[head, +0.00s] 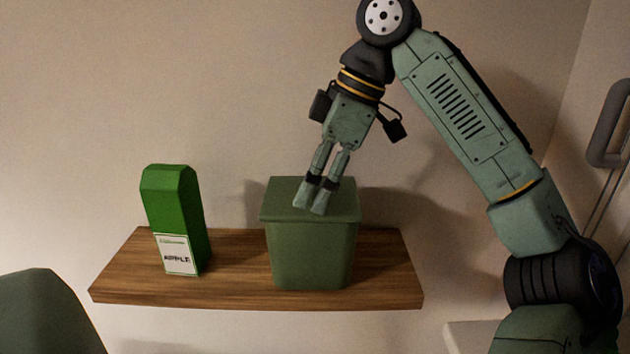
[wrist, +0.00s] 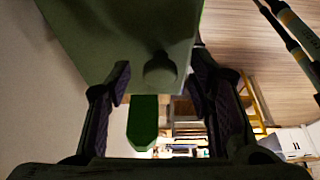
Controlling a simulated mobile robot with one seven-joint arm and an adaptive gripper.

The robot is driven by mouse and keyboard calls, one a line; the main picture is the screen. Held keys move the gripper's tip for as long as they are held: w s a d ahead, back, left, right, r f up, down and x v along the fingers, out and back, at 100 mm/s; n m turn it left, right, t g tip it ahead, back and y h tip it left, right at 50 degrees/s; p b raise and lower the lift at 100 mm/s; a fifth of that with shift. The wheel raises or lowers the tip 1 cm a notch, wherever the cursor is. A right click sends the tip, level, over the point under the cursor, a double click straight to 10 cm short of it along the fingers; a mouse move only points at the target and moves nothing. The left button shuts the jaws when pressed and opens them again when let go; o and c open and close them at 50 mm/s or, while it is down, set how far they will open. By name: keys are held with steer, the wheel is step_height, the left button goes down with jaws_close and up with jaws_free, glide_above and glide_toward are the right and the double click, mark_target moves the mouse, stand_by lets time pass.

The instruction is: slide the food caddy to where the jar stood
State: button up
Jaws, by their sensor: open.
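The food caddy (head: 310,252) is a green lidded bin standing upright on the right half of a wooden shelf (head: 385,290). My gripper (head: 312,197) points down in front of the caddy's lid in the head view and hides part of it. In the wrist view, the caddy (wrist: 110,35) fills the top, with a dark round knob on its face. My gripper (wrist: 160,85) is open there, with nothing clearly held between its fingers. I cannot tell whether a finger touches the caddy. No jar shows in either view.
A tall green carton (head: 175,215) with a white label stands at the shelf's left, also visible in the wrist view (wrist: 142,122). Bare shelf lies between carton and caddy, and right of the caddy. A wall is close behind. A green rounded object (head: 45,315) is lower left.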

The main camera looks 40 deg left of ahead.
steer(key=shift+r, duration=0.1)
steer(key=v, duration=1.1)
steer(key=shift+r, duration=0.4)
steer(key=shift+f, duration=0.1)
